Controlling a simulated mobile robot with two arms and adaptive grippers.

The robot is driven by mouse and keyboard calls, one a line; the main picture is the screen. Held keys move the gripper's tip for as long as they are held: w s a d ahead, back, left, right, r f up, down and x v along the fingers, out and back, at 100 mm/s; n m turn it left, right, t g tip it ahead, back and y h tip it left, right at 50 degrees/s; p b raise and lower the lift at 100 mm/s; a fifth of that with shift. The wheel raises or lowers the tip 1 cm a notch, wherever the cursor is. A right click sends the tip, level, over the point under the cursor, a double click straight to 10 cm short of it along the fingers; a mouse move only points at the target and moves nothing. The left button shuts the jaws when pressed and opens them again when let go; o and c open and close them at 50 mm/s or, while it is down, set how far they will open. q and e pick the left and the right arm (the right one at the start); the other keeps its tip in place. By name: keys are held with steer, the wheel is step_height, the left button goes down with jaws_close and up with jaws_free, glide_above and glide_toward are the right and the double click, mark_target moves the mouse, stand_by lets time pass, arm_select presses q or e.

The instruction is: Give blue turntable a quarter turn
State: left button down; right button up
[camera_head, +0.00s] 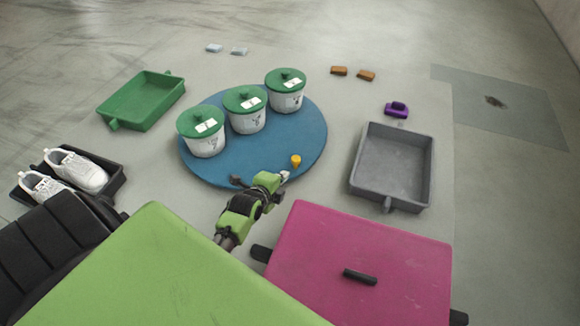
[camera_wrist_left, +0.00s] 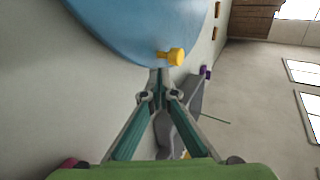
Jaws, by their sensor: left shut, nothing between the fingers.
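The blue turntable (camera_head: 250,160) is a round disc in the middle of the head view. A yellow knob (camera_head: 296,160) stands near its front right edge. Three white pots with green lids (camera_head: 245,108) stand in a row on its far half. My left gripper (camera_head: 284,176) is shut and empty at the near rim, just in front of the knob. In the left wrist view the closed fingertips (camera_wrist_left: 158,72) are just short of the yellow knob (camera_wrist_left: 172,57) and the turntable's edge (camera_wrist_left: 130,30). I cannot tell whether they touch it. My right gripper is not in view.
A grey tray (camera_head: 427,170) stands right of the turntable, with a purple object (camera_head: 397,109) behind it. A green tray (camera_head: 177,92) is at the back left. White shoes (camera_head: 78,170) sit in a black tray at left. A magenta box (camera_head: 360,240) is in front.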

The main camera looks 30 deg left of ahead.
mark_target(294, 164)
arm_select(q)
steer(key=w, duration=0.2)
steer(key=w+f, duration=0.1)
steer(key=w, duration=0.1)
steer(key=shift+a, duration=0.35)
steer(key=shift+w+a, duration=0.1)
steer(key=shift+w, duration=0.6)
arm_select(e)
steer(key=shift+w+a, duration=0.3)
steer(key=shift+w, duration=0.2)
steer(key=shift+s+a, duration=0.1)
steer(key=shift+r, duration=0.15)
